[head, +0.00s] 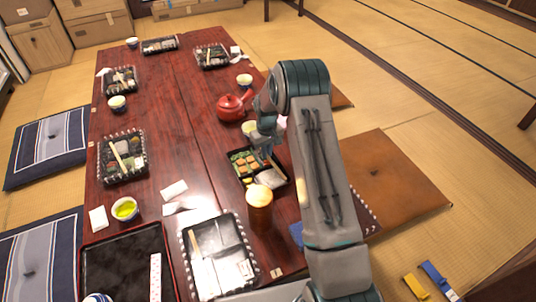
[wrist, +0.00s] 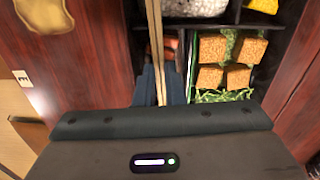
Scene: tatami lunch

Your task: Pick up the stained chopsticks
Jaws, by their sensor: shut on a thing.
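A pair of pale wooden chopsticks (wrist: 155,35) runs from the top edge of the wrist view down between my fingers. My gripper (wrist: 160,88) is shut on them. They lie over or just above the left part of a black lunch box (wrist: 283,48); I cannot tell whether they touch it. No stain can be made out on the visible part. In the head view my gripper (head: 265,146) is at the far side of this box, and the chopsticks cannot be made out there.
A beer glass (head: 259,215) stands just in front of the box. A red teapot (head: 229,108) and a cup stand behind my gripper. Another lunch box (head: 190,245) and a black tray (head: 120,262) are nearer. The table's centre left is mostly clear.

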